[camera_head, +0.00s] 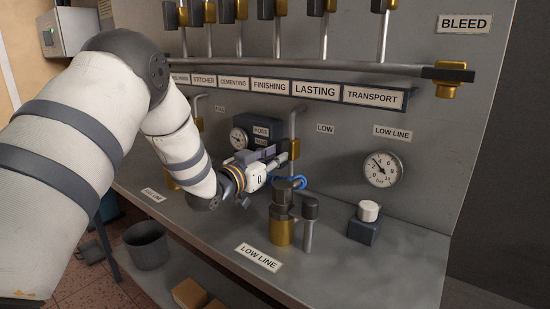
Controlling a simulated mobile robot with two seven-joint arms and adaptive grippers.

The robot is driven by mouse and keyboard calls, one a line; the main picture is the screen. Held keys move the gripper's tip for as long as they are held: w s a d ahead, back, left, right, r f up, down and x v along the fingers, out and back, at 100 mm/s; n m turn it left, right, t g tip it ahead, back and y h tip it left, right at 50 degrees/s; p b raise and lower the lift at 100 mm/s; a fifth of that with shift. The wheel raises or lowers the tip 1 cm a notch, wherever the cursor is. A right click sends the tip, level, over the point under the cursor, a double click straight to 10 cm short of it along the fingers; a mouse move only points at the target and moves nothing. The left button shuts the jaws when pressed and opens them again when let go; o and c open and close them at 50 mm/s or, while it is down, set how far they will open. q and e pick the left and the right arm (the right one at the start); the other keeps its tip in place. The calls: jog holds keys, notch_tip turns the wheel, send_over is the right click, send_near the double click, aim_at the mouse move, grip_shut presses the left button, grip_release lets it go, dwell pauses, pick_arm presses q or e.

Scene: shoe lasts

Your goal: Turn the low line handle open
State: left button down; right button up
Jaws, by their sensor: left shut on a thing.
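My left arm comes in from the left, and its gripper (283,160) points right, just behind and above the brass valve (282,228). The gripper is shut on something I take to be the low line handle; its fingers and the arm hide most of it. The valve has a dark top (289,184) and stands on the bench behind the low line label (258,257). A low line gauge (382,169) is on the panel at the right. My right gripper is not in view.
A short dark-capped grey post (309,222) stands right of the brass valve. A blue block with a pale knob (368,211) sits further right. A blue curved piece (300,182) is beside the gripper. The bench (400,265) is clear at front right. A horizontal pipe (330,66) runs above.

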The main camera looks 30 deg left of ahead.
pick_arm(q)
jog(key=shift+n, duration=0.4)
jog(key=c, duration=1.6)
grip_release()
jog(key=shift+o, duration=0.2)
jog(key=s, duration=1.2)
jog(key=shift+a, duration=0.45)
